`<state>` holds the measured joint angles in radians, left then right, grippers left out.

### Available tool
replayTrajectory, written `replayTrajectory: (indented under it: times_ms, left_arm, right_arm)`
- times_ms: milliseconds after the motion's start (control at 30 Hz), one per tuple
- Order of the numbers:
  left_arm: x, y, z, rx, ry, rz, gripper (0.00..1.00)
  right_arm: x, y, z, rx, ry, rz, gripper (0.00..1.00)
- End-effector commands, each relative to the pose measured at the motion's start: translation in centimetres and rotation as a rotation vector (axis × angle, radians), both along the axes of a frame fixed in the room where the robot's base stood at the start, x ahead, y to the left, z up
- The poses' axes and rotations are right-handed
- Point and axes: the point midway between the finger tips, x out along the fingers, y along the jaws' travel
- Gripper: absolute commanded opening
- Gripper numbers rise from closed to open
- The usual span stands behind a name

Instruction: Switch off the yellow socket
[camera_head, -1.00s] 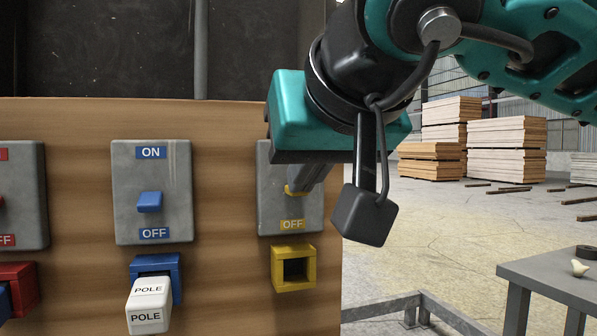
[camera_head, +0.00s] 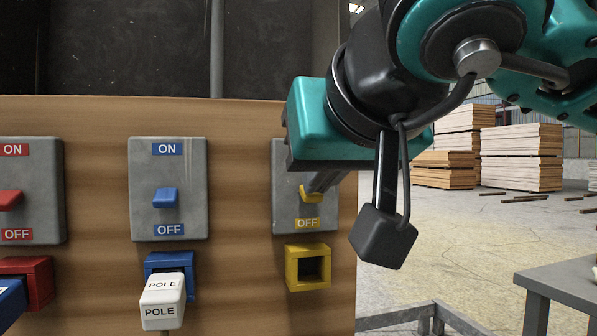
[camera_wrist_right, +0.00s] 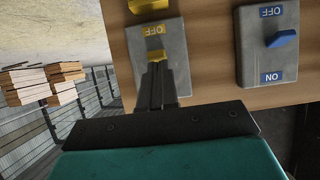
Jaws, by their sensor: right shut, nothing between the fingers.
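The yellow socket (camera_head: 292,270) is a square yellow frame with a dark, empty opening, low on the right of the wooden panel. Above it is a grey switch plate (camera_head: 287,222) with a yellow OFF label (camera_head: 307,223) and a yellow lever (camera_head: 312,196). My right gripper (camera_head: 315,187) is shut and empty, its fingertips at the lever from above; I cannot tell whether they touch. My right gripper hides the plate's upper part. In the right wrist view, which is upside down, the shut fingers (camera_wrist_right: 157,72) point at the yellow lever (camera_wrist_right: 157,56). My left gripper is out of view.
A blue switch (camera_head: 165,197) with a blue socket (camera_head: 158,260) holding a white POLE plug (camera_head: 162,300) is left of the yellow one. A red switch (camera_head: 10,199) is farther left. A grey table (camera_head: 565,283) and metal rail (camera_head: 400,318) stand right of the panel.

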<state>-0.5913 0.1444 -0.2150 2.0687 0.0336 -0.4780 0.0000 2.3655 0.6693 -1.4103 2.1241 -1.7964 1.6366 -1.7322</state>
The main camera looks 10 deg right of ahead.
Motion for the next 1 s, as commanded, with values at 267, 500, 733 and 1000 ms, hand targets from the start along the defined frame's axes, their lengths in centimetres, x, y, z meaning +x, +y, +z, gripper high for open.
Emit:
replayTrajectory:
  times_ms: [267,500,733,1000]
  left_arm:
    - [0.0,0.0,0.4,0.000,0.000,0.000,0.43]
    - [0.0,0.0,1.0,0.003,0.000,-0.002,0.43]
    - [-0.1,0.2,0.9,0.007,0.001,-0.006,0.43]
    - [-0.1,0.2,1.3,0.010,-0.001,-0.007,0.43]
  right_arm:
    - [0.4,0.0,0.3,0.001,0.002,0.000,0.00]
    - [1.4,0.1,0.8,0.001,0.002,0.000,0.00]
    - [1.4,0.1,0.7,0.000,0.001,0.001,0.00]
    - [1.0,0.4,1.2,-0.001,0.000,0.005,0.00]
